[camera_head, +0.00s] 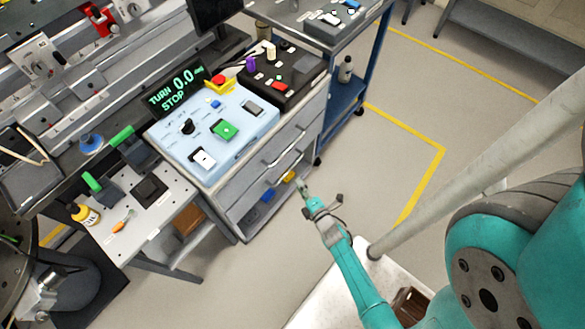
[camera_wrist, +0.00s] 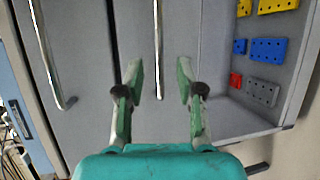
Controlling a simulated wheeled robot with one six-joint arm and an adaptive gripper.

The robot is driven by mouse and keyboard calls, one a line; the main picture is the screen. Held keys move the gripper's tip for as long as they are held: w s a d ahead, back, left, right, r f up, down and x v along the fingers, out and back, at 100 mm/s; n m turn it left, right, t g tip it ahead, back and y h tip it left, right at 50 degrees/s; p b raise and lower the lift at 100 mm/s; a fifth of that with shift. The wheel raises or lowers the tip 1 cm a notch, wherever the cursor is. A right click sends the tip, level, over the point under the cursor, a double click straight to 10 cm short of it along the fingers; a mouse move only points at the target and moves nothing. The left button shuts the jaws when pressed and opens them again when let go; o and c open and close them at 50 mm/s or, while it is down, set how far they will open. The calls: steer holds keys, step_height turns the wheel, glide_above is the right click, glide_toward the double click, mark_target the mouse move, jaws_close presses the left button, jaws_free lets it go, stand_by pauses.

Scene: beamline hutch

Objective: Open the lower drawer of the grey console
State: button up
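The grey console (camera_head: 237,192) has two drawers with bar handles on its front, above an open shelf. Both drawers look shut. The lower drawer (camera_wrist: 178,30) is in the middle of the wrist view, which is turned sideways. Its handle (camera_wrist: 157,45) is a thin metal bar between the lines of my two fingers. The upper drawer's handle (camera_wrist: 46,60) is to the left there. My gripper (camera_wrist: 159,80) is open and empty, with one finger on each side of the lower handle's end. In the head view, my gripper (camera_head: 303,186) is close to the console front. I cannot tell any contact.
The open shelf (camera_wrist: 225,115) holds yellow, blue, red and grey blocks. Control boxes (camera_head: 240,105) with buttons and switches stand on the console top. A white side table (camera_head: 150,215) is at left, and a blue cart (camera_head: 345,95) is behind at right.

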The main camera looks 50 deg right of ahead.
mark_target(289, 170)
steer(key=x, duration=0.9)
steer(key=shift+w, duration=0.2)
jaws_close()
